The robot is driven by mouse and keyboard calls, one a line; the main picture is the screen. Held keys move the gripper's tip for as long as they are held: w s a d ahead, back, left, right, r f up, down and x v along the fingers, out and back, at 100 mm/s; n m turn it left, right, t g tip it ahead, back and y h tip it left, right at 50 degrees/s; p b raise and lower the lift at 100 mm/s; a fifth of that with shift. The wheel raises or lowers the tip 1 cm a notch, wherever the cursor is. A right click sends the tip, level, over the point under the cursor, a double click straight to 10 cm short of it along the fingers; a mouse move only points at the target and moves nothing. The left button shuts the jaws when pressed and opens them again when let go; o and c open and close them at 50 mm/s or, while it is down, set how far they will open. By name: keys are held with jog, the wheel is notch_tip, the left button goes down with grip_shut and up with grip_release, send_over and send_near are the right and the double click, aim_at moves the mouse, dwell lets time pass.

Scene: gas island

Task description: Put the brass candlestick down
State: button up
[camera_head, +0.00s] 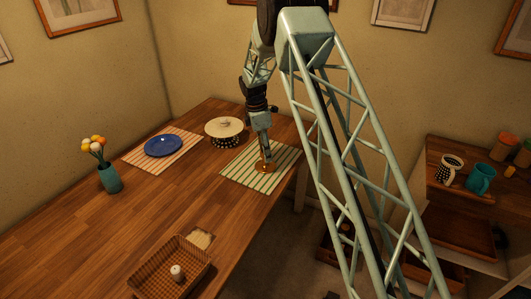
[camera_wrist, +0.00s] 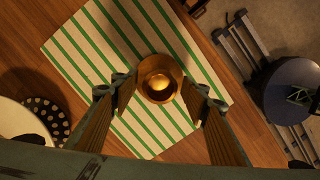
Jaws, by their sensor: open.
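The brass candlestick (camera_wrist: 158,82) stands upright on the green-and-white striped placemat (camera_wrist: 92,42) in the wrist view, seen from above. In the head view the candlestick (camera_head: 265,167) shows on the striped mat (camera_head: 240,172) at the right side of the wooden table, partly hidden by my gripper. My gripper (camera_wrist: 160,100) is open, with one finger on each side of the candlestick and a visible gap to both. In the head view my gripper (camera_head: 264,153) points down right over the candlestick.
A blue plate (camera_head: 163,145) lies on another striped mat. The table's middle is clear.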

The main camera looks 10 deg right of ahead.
jog(key=shift+r, duration=0.15)
notch_tip(320, 180, up, 12)
jog(key=a+p, duration=0.1)
jog(key=shift+a, duration=0.4)
jog(key=shift+s, duration=0.1)
dwell(0.9)
